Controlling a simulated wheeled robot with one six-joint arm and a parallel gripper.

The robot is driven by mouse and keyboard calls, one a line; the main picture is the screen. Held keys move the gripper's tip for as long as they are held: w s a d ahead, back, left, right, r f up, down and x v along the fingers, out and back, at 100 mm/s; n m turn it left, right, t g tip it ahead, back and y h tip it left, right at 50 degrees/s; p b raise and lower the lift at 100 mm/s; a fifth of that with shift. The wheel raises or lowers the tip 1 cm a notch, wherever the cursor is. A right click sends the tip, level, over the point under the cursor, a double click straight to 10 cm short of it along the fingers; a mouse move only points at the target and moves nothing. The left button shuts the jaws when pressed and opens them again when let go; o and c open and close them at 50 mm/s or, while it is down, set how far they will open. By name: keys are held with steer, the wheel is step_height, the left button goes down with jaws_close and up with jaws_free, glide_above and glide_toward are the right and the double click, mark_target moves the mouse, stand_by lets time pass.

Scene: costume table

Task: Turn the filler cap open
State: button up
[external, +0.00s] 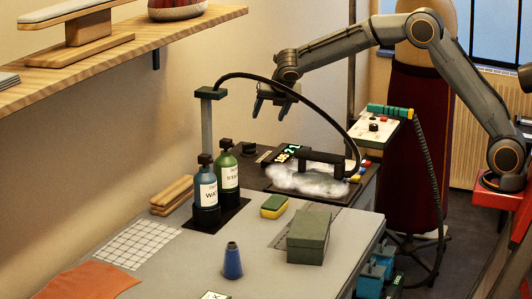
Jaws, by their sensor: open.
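My gripper (271,111) hangs from the arm above the back of the table, fingers apart and pointing down, with nothing between them. A dark round cap (250,150) sits at the back left of the black steam unit (325,189); it looks like the filler cap. My gripper is above it and a little to the right, apart from it. I cannot tell from this view how far the cap is turned.
A black hose (318,100) arches from a post (207,125) over the unit, close to my gripper. Blue (206,188) and green (228,170) bottles stand left of the unit. An iron (325,160) sits amid white vapour. A wooden shelf (120,48) overhangs the left.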

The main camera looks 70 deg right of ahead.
steer(key=w+n, duration=0.3)
steer(key=w, duration=0.2)
glide_toward(251, 150)
steer(key=w, duration=0.1)
steer(key=shift+t+h, duration=0.4)
steer(key=shift+d+r+x, duration=0.1)
steer(key=shift+d+x, duration=0.05)
steer(key=shift+x, duration=1.05)
steer(key=shift+d+r+x, duration=0.15)
steer(key=shift+x, duration=1.1)
steer(key=shift+d+r+x, duration=0.1)
steer(key=shift+d+x, duration=0.1)
steer(key=shift+x, duration=1)
